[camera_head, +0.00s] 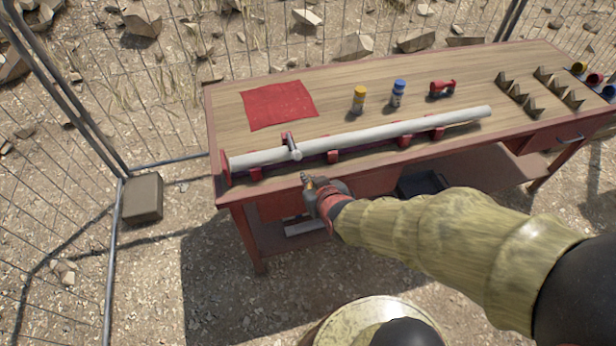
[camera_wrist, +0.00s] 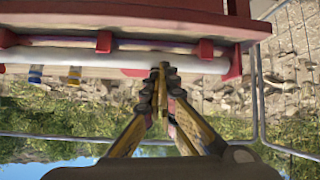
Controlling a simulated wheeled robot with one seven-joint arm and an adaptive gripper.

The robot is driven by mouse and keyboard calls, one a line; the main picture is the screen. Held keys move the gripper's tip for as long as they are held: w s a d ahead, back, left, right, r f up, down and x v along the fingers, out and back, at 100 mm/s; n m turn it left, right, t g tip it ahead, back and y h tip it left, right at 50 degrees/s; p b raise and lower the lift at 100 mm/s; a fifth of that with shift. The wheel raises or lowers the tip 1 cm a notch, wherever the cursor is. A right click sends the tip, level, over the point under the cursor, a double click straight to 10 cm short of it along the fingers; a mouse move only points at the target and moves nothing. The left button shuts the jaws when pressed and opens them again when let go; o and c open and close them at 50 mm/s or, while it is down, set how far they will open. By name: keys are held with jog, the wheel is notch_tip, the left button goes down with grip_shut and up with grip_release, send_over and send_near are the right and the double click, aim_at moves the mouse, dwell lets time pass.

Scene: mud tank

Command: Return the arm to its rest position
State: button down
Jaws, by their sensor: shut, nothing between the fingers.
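My gripper (camera_head: 307,180) is at the front edge of the wooden table, in front of the long pale pipe and apart from it as far as I can tell. Its fingers (camera_wrist: 163,72) are shut and empty in the wrist view. My arm, in a tan sleeve, reaches in from the lower right of the head view. The pale pipe (camera_head: 390,131) lies in red holders along the table's front; it also shows, upside down, in the wrist view (camera_wrist: 110,59). A small red and grey fitting (camera_head: 290,146) sits on the pipe near its left end.
The table (camera_head: 215,110) carries a red cloth (camera_head: 279,105), a yellow bottle (camera_head: 359,99), a blue bottle (camera_head: 397,94), a red tool (camera_head: 442,88) and dark angled racks (camera_head: 519,97). A wire fence stands behind and left. A box (camera_head: 143,198) sits on the ground.

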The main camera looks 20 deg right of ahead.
dwell(0.3)
jog(key=s+f+g, duration=0.3)
jog(key=s+g, duration=0.2)
jog(key=s, duration=0.5)
jog(key=s+d+r, duration=0.2)
jog(key=s+r, duration=0.2)
jog(key=r, duration=0.5)
jog(key=s+d+r+m, duration=0.1)
jog(key=s+r, duration=0.3)
jog(key=r, duration=0.6)
jog(key=shift+d+m+h, duration=0.3)
jog(key=shift+d, duration=0.25)
jog(key=c, duration=2.6)
grip_release()
jog(key=shift+r, duration=0.1)
